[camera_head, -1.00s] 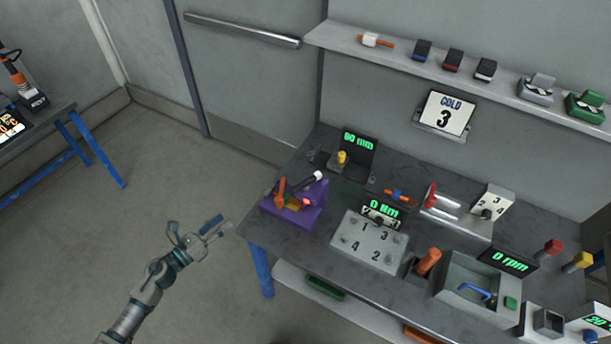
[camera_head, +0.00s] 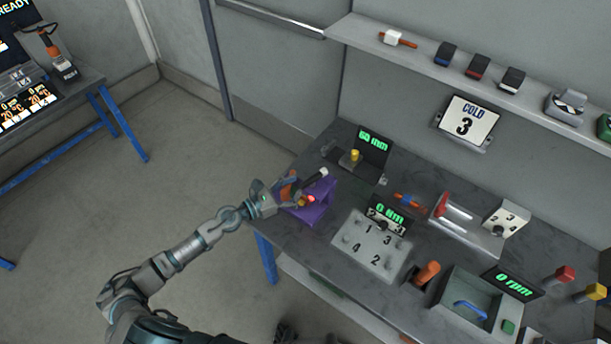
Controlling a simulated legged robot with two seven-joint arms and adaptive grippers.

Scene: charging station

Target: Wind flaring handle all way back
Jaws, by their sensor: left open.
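The purple fixture (camera_head: 318,211) stands at the left end of the dark workbench. It carries an orange handle (camera_head: 288,190) on its left side and a dark bar with a white tip (camera_head: 322,173) that slants up to the right. A small red-orange part shows at its middle. My left gripper (camera_head: 277,192) is open at the fixture's left side, right by the orange handle. The fingers partly cover the handle, and I cannot tell whether they touch it. My right gripper is out of view.
Behind the fixture stands a yellow-knobbed gauge with a green display (camera_head: 373,143). To the right are a numbered grey plate (camera_head: 372,246), an orange upright grip (camera_head: 428,273) and a grey box with a blue handle. The floor left of the bench (camera_head: 150,220) is clear.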

